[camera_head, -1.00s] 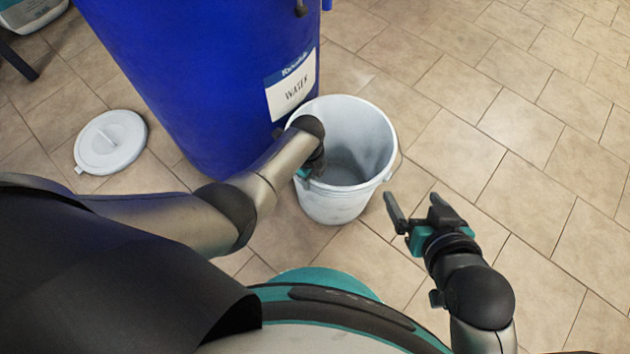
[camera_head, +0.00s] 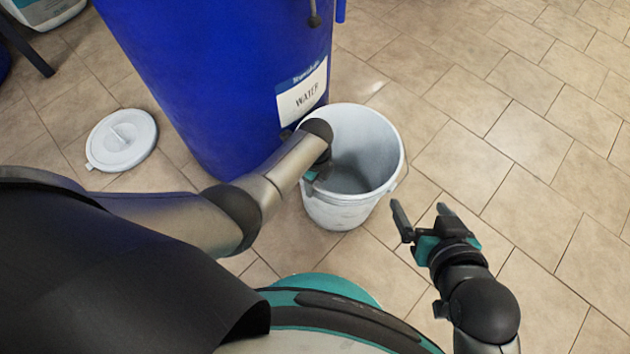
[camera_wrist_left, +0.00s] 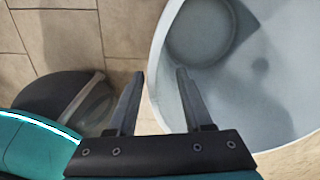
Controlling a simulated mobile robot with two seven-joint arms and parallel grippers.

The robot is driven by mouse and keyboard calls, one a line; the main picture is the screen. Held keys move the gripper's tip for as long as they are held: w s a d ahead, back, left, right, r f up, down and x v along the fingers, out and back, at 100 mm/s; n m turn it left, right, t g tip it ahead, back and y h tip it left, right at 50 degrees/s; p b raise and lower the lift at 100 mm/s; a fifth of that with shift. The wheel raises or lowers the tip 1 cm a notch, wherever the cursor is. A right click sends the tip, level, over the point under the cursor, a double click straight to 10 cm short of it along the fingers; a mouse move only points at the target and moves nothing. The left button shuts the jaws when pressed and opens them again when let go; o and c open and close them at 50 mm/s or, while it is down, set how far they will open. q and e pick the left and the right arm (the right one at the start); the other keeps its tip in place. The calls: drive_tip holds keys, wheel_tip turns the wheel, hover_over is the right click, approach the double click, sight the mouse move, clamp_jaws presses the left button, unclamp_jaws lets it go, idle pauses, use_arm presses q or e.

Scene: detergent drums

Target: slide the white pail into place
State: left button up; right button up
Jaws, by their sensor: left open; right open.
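The white pail (camera_head: 340,214) stands upright and open on the tiled floor, right beside the blue drum (camera_head: 225,75) with its WATER label. My left gripper (camera_head: 314,174) is at the pail's left side in the head view, its fingers mostly hidden by my arm. In the left wrist view my left gripper (camera_wrist_left: 158,85) is open, with the pail's rim between its fingers: one finger outside, one over the inside. I cannot tell if either finger touches the wall. The pail's inside (camera_wrist_left: 270,85) looks empty. My right gripper (camera_head: 423,212) is open and empty, right of the pail and apart from it.
A white round lid (camera_head: 121,139) lies on the floor left of the drum. A pale container (camera_head: 45,12) and a dark leg (camera_head: 27,47) are at the far left. The floor (camera_head: 530,130) to the right is clear.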

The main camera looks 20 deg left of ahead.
use_arm(q)
wheel_tip(320, 180, up, 14)
drive_tip(key=p, duration=1)
use_arm(e)
wheel_tip(320, 180, up, 11)
use_arm(q)
drive_tip(key=shift+f, duration=0.1)
use_arm(e)
drive_tip(key=shift+f, duration=0.15)
